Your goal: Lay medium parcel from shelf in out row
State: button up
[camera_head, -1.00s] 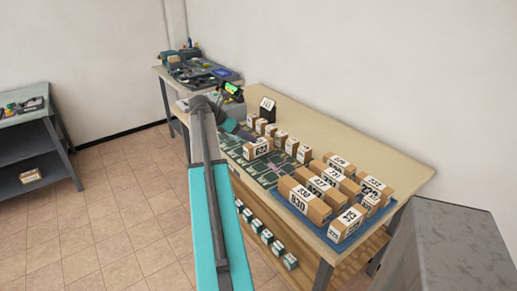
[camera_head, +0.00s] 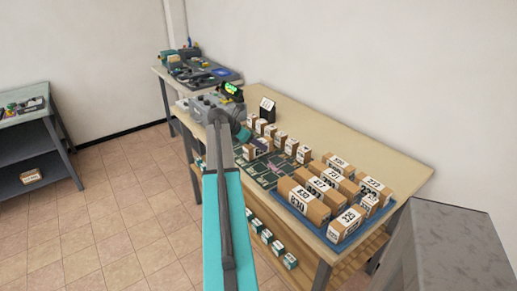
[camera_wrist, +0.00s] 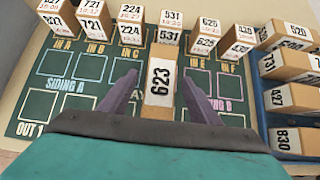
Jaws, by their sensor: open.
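A brown parcel marked 623 (camera_wrist: 160,80) sits on the green mat (camera_wrist: 60,98), between the IN C and IN E squares. My gripper (camera_wrist: 160,95) is open, with one finger on each side of this parcel. I cannot tell whether the fingers touch it. In the head view the gripper (camera_head: 258,145) is small and partly covers that parcel. OUT 1 is printed at the mat's lower left in the wrist view; the rest of the out row is hidden behind my gripper body. Which parcel is the medium one is not marked.
Several white-labelled parcels (camera_wrist: 170,27) stand in a row behind the mat. A blue tray (camera_head: 337,243) with several parcels, one marked 830 (camera_head: 297,207), is at the right. Small boxes (camera_head: 277,247) stand on the lower shelf (camera_head: 318,265). The back right tabletop is clear.

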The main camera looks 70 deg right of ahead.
dwell(0.3)
jog(key=shift+p+x, duration=0.7)
jog(key=shift+x, duration=1.25)
jog(key=shift+s+d+f, duration=0.3)
jog(key=shift+d+f, duration=0.15)
jog(key=shift+c, duration=0.3)
jog(key=c, duration=1.3)
jog(key=shift+c, duration=0.2)
jog(key=shift+r, duration=0.15)
